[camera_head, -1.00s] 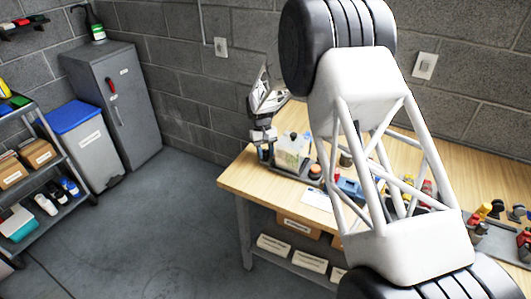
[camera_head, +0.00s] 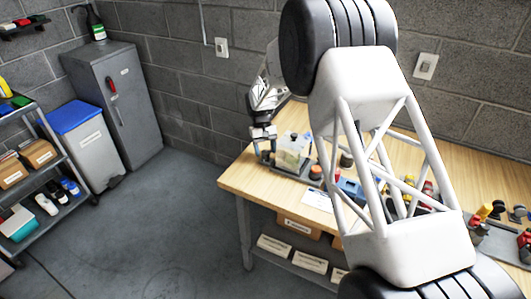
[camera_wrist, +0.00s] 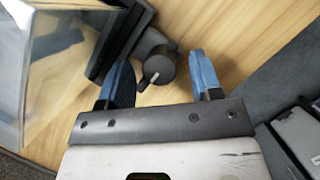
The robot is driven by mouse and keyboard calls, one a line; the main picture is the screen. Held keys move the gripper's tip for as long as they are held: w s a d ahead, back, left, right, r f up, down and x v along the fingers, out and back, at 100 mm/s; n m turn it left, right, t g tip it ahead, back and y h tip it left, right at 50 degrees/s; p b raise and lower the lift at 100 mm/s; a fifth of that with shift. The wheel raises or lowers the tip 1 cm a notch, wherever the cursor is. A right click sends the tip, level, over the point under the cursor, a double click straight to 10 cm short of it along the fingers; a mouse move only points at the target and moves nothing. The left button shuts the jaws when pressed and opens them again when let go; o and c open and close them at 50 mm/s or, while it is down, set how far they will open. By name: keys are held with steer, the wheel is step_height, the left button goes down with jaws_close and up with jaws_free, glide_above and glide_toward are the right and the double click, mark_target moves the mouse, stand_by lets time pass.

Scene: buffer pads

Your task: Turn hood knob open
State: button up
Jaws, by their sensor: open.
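The hood is a clear see-through box (camera_head: 292,152) standing on a dark base at the left end of the workbench. Part of its clear wall (camera_wrist: 45,60) fills the left of the wrist view. A dark round knob (camera_wrist: 158,70) with a light mark on it sits beside the hood's black frame. My gripper (camera_wrist: 161,76) is open, with one blue finger on each side of the knob; I cannot tell whether either touches it. In the head view my gripper (camera_head: 265,150) is at the hood's left side, and the knob cannot be made out there.
The wooden workbench (camera_head: 237,182) has a bare front left corner. Bottles, a blue item (camera_head: 349,187) and a white sheet (camera_head: 317,200) lie right of the hood. A block wall is behind. In the wrist view a dark grey surface (camera_wrist: 265,80) lies at the right.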

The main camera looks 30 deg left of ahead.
steer(key=v, duration=0.6)
steer(key=shift+r, duration=0.15)
steer(key=shift+w+a, duration=0.1)
stand_by(0.3)
